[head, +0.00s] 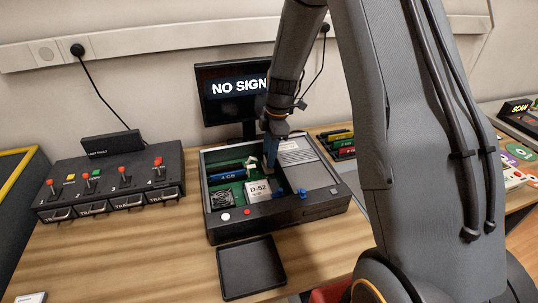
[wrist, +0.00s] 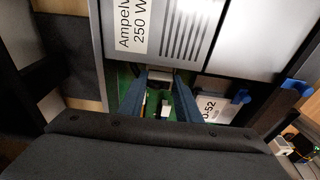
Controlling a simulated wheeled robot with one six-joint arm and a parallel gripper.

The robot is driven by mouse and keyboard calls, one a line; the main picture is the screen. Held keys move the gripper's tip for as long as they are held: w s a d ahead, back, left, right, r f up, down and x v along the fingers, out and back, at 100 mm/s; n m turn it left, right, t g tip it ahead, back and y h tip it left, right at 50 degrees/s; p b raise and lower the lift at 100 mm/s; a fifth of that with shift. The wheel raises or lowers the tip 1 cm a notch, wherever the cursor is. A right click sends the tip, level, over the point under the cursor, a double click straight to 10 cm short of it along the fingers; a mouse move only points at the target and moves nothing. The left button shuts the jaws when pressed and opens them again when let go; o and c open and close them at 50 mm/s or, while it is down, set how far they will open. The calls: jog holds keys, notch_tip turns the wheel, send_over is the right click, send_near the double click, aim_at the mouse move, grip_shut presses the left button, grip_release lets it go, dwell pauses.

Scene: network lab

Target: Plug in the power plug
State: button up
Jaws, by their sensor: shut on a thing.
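My gripper (head: 270,150) reaches down into the open computer case (head: 222,237), just left of the grey power supply (head: 298,150). In the wrist view the two blue fingers of my gripper (wrist: 160,86) close on a small pale block (wrist: 160,75), which appears to be the power plug. It sits between the fingertips, close to the edge of the power supply (wrist: 185,30) labelled "250 W". The green board (wrist: 127,78) shows below. A small white part (wrist: 165,107) shows on the board between the fingers. The fingers hide most of the plug, and I cannot tell whether it touches a socket.
A chip labelled D-52 (head: 258,190) and a blue memory module (head: 226,175) lie close by in the case. The monitor (head: 225,88) behind reads "NO SIGN". An empty black tray (head: 251,267) lies in front; a switch box (head: 112,178) stands left.

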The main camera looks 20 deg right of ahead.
jog(key=shift+f+b, duration=0.5)
jog(key=shift+f, duration=0.35)
dwell(1.2)
